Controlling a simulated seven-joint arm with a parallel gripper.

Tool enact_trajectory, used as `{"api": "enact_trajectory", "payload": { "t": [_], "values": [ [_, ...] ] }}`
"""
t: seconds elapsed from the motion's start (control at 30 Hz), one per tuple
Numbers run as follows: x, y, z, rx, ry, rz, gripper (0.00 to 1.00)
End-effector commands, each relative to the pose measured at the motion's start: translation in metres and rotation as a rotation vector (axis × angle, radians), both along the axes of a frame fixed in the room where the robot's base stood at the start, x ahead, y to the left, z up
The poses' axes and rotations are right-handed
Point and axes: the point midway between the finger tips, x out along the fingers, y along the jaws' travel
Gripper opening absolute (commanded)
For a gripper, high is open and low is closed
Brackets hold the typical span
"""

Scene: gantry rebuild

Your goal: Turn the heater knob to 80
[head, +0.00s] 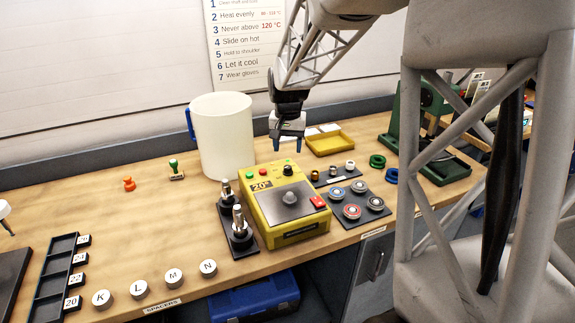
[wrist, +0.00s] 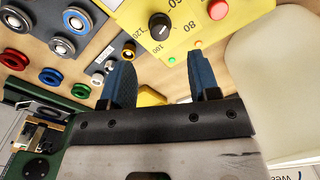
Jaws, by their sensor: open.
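I cannot tell exactly where the mark points. My gripper (head: 288,146) is open and empty above and behind the knob, its two blue fingers pointing down. In the wrist view the fingers (wrist: 160,68) are apart, with the knob beyond their tips.
A white jug (head: 222,135) stands behind left of the heater. A dark stand with metal posts (head: 239,225) is close on its left. A plate with round rings (head: 358,198) and small cylinders (head: 332,170) lie on its right. A yellow tray (head: 329,144) is behind.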

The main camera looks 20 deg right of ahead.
Motion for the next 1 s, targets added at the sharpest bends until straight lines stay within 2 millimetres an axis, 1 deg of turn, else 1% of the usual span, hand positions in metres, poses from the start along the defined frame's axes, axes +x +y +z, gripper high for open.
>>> {"api": "enact_trajectory", "payload": {
  "t": [0.17, 0.4, 0.6, 0.77, 1.0],
  "values": [
    [-0.001, 0.000, -0.017, 0.000, 0.002, 0.000, 0.56],
    [-0.001, 0.000, -0.047, 0.001, 0.003, 0.000, 0.56],
    [0.000, 0.000, -0.064, 0.000, 0.002, 0.000, 0.56],
    [0.000, 0.000, -0.070, 0.000, 0.000, 0.000, 0.56],
    [0.000, 0.000, -0.071, 0.000, 0.000, 0.000, 0.56]
  ]
}}
